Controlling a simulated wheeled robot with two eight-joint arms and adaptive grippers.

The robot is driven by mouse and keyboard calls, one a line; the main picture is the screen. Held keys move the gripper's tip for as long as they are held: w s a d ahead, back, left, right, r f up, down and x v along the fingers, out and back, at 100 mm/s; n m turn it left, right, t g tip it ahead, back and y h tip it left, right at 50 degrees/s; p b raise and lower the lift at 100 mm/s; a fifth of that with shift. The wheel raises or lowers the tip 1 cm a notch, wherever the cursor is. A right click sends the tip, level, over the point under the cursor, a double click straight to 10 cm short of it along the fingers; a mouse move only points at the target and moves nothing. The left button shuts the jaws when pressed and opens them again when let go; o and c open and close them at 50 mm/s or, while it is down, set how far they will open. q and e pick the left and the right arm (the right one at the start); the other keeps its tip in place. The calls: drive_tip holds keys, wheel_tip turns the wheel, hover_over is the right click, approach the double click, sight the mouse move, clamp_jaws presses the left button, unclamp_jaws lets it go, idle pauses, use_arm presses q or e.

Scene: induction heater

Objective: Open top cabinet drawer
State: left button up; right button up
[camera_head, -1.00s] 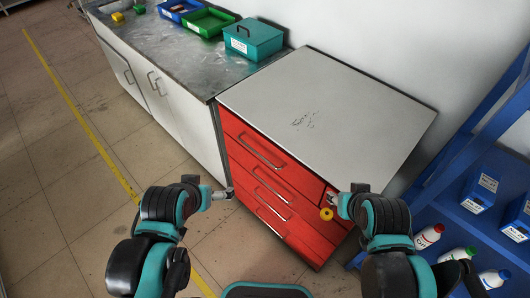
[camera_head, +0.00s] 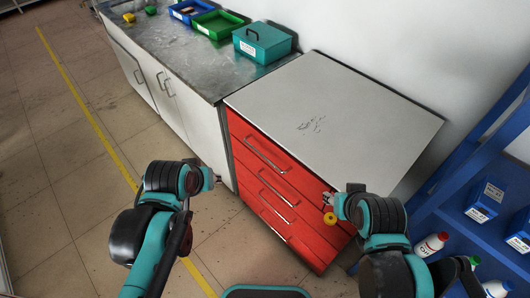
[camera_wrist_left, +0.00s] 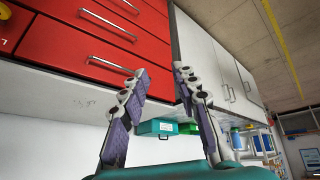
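The red drawer cabinet (camera_head: 310,238) has a grey top and several drawers with bar handles, all appearing shut. The top drawer (camera_head: 241,133) and its handle (camera_head: 264,155) are in clear view. In the left wrist view, which is upside down, the top drawer's handle (camera_wrist_left: 110,66) lies left of the fingers. My left gripper (camera_wrist_left: 159,72) is open and empty, apart from the handle. In the head view, my left wrist is left of the cabinet, its fingers hardly visible. My right gripper (camera_head: 328,198) is at the cabinet's right front edge; its finger opening is unclear.
A yellow round item (camera_head: 330,218) is at the cabinet's right front. A white-fronted counter (camera_head: 205,130) adjoins it on the left, carrying a teal box (camera_head: 263,43) and a green tray (camera_head: 217,24). A blue shelf (camera_head: 455,205) with bottles stands right. Floor at left is free.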

use_arm(q)
drive_tip(key=w+d+r+n+g+p, duration=0.1)
drive_tip(key=w+d+r+n, duration=0.1)
drive_tip(key=w, duration=0.4)
drive_tip(key=n+g+h+p, duration=0.1)
drive_tip(key=n+g+p, duration=0.3)
drive_tip(key=n, duration=0.2)
hover_over(263, 156)
drive_tip(key=s+a, duration=0.1)
wheel_tip(263, 156, down, 11)
drive_tip(key=f, duration=0.2)
drive_tip(key=f+b, duration=0.1)
drive_tip(key=f, duration=0.2)
drive_tip(key=f+b, duration=0.1)
drive_tip(key=f, duration=0.1)
drive_tip(key=shift+w+d+f, duration=0.2)
drive_tip(key=shift+w+d, duration=0.2)
drive_tip(key=shift+c, duration=0.4)
clamp_jaws()
